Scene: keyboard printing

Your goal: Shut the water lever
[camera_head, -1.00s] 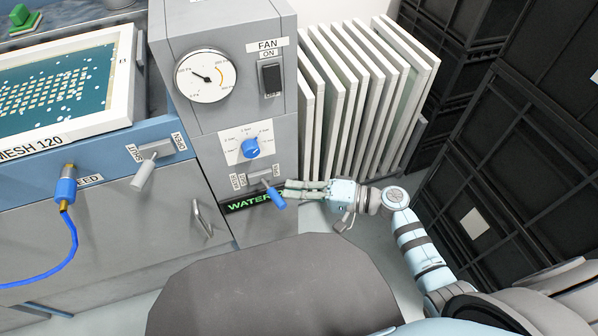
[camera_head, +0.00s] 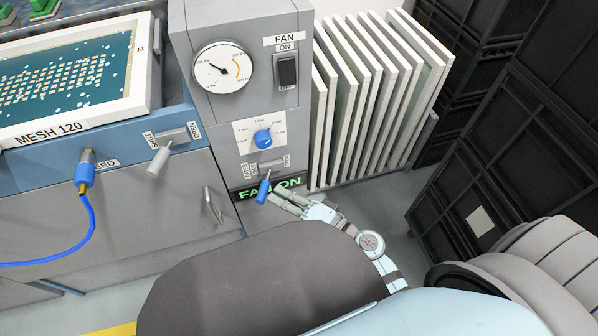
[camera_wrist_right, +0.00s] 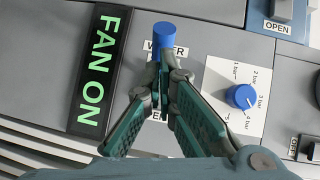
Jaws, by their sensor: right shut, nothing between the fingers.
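The water lever has a blue handle (camera_head: 263,191) and sits low on the grey control panel, on a plate with partly hidden lettering. In the head view the handle hangs down, tilted slightly to the left. In the right wrist view its blue end (camera_wrist_right: 164,35) points toward me just beyond the fingertips. My right gripper (camera_head: 272,196) is shut and empty, just right of the handle; it also shows in the right wrist view (camera_wrist_right: 163,78). The fingertips overlap the lever's lower part there, and I cannot tell if they touch. My left gripper is out of view.
A green-lit display (camera_head: 270,188) reads FAN ON. Above are a blue pressure knob (camera_head: 263,139), a fan switch (camera_head: 287,71) and a gauge (camera_head: 222,68). A grey lever (camera_head: 158,161) is at left. White frames (camera_head: 375,100) stand at right, beside black crates (camera_head: 480,170).

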